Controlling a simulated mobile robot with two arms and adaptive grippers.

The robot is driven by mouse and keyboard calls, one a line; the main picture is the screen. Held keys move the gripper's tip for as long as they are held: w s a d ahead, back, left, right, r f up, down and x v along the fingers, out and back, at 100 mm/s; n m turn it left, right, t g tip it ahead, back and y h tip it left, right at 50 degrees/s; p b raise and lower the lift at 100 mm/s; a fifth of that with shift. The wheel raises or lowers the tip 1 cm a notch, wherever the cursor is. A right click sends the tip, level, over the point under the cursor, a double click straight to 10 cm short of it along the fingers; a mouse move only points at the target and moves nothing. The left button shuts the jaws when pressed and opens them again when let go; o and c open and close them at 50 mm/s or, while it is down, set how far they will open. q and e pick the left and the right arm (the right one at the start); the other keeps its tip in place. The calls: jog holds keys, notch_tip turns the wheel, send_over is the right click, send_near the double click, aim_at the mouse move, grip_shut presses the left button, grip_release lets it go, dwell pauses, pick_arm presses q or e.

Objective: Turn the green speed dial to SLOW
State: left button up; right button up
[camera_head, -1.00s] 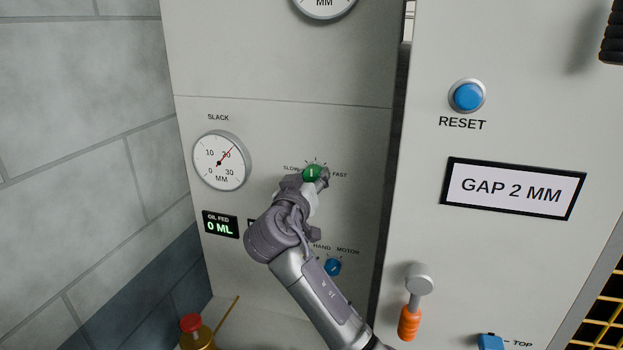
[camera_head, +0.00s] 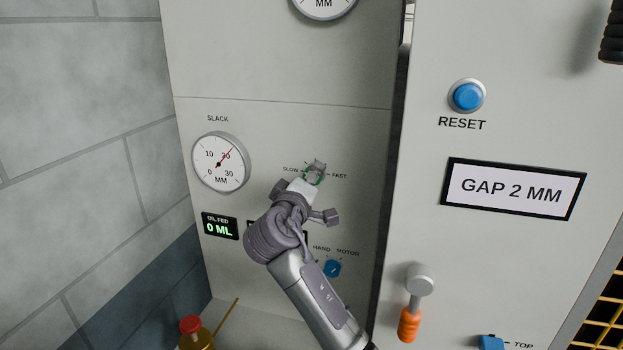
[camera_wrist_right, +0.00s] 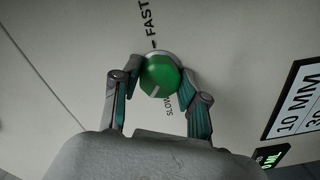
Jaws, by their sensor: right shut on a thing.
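The green speed dial (camera_wrist_right: 161,75) sits between the fingers of my right gripper (camera_wrist_right: 158,80) in the right wrist view, with a finger against each side. A short white mark shows on its face, pointing down and slightly left, roughly to the side of the SLOW label (camera_wrist_right: 168,106). The FAST label (camera_wrist_right: 146,25) is on the opposite side. In the head view the dial (camera_head: 313,180) is mostly hidden behind my right gripper (camera_head: 316,172), between SLOW on the left and FAST on the right. My left gripper is not in view.
A slack gauge (camera_head: 220,162) is left of the dial, with an oil display (camera_head: 220,225) below it. A blue HAND/MOTOR knob (camera_head: 333,268) is below the dial, close to my right arm. An orange-handled lever (camera_head: 409,322) and blue RESET button (camera_head: 467,96) are on the right panel.

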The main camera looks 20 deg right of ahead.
jog(key=shift+n, duration=3.9)
jog(key=o, duration=1.1)
jog(key=v, duration=1.2)
